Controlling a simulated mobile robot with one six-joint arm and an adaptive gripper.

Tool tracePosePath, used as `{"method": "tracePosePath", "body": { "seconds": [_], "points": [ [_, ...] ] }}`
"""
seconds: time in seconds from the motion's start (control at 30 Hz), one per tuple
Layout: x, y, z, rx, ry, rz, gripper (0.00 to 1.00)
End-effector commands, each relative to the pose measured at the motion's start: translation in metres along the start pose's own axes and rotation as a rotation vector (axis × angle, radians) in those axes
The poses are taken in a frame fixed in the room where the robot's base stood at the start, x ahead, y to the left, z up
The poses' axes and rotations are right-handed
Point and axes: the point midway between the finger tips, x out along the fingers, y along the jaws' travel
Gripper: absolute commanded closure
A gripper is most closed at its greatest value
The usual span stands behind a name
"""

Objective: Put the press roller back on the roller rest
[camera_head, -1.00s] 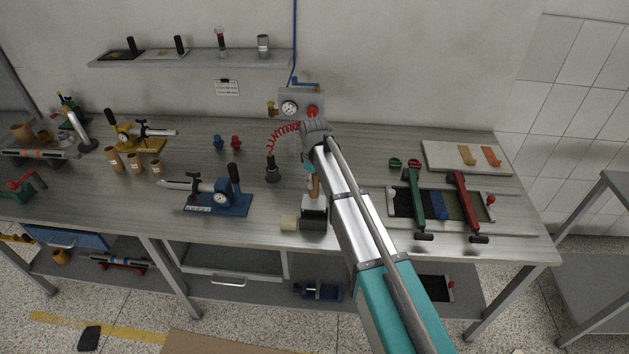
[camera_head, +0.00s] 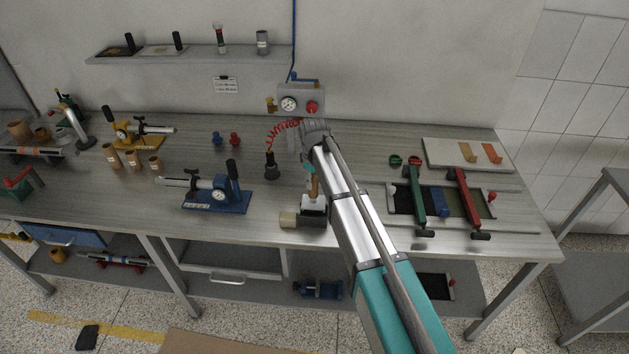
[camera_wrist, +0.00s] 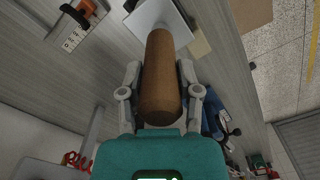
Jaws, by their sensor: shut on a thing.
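The press roller, with its brown handle (camera_head: 314,187) and pale lower part (camera_head: 314,205), hangs upright under my gripper (camera_head: 313,150). In the wrist view my gripper (camera_wrist: 160,92) is shut around the brown handle (camera_wrist: 160,75), a finger on each side. I cannot tell whether the roller touches the block. My arm covers the right side.
A blue gauge device (camera_head: 217,202) stands to the left on the table (camera_head: 270,205). A dark plug (camera_head: 271,172) with a red coiled cord is behind it. Green (camera_head: 414,190) and red (camera_head: 466,195) handled tools lie to the right. Bare table lies between the gauge device and the block.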

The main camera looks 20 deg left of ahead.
Motion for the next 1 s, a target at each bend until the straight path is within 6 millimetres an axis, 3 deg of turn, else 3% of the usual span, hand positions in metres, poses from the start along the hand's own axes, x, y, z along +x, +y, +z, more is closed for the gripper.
{"method": "tracePosePath", "body": {
  "seconds": [1.0],
  "points": [
    [0.019,0.0,0.0,0.0,0.0,0.0,1.0]
  ]
}}
